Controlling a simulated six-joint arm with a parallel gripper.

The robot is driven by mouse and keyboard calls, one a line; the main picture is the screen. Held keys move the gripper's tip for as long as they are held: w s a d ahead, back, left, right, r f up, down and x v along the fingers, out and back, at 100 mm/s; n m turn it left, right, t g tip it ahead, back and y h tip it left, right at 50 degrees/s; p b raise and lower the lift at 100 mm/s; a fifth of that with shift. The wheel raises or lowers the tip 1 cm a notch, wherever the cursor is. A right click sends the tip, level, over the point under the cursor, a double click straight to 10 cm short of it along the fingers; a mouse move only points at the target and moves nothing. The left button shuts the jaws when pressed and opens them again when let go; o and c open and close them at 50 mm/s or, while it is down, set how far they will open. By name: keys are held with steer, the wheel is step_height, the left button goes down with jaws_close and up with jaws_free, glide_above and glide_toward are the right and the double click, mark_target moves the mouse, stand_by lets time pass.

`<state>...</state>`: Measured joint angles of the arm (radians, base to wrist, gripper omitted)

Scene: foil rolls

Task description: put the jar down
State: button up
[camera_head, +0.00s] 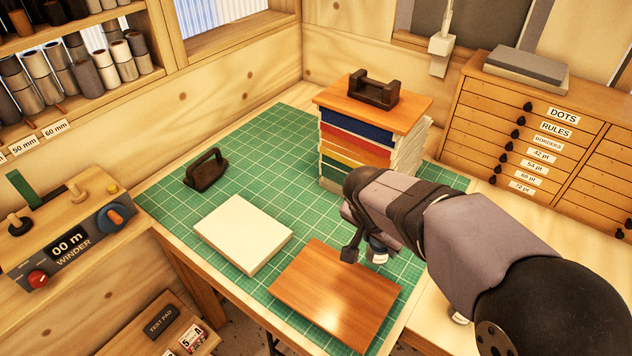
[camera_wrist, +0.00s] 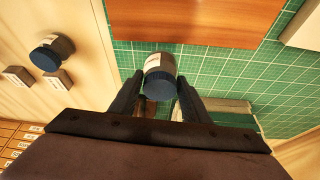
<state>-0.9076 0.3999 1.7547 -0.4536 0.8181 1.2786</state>
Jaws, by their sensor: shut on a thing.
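The jar (camera_wrist: 160,68) has a dark blue lid and a pale label. It sits between the two dark fingers of my gripper (camera_wrist: 160,82), which is shut on it. In the head view the jar (camera_head: 378,253) shows small at the fingertips of my gripper (camera_head: 364,252), partly hidden by the fingers. It is over the green cutting mat (camera_head: 150,195), beside the far right edge of a brown wooden board (camera_head: 335,295). I cannot tell whether its base touches the mat.
A white paper block (camera_head: 242,233) lies left of the board. A dark handled weight (camera_head: 205,170) stands behind it. A coloured paper stack (camera_head: 355,140) carries a board and another weight (camera_head: 373,89). Another blue-lidded jar (camera_wrist: 48,52) stands on the pale wooden surface off the mat.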

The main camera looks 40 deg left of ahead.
steer(key=w+a+r+n+y, duration=0.1)
steer(key=w+a+r+n, duration=0.1)
steer(key=a+n, duration=0.3)
steer(key=w+a+r+n+g+y, duration=0.1)
steer(key=w+a+r+n+y, duration=0.1)
steer(key=a+n, duration=0.3)
steer(key=shift+w+a+r+y, duration=0.3)
steer(key=shift+w+a+r, duration=0.45)
steer(key=shift+a, duration=0.6)
steer(key=shift+s, duration=0.15)
steer(key=shift+f+p, duration=1.4)
steer(key=shift+f, duration=3.55)
steer(key=shift+f, duration=0.1)
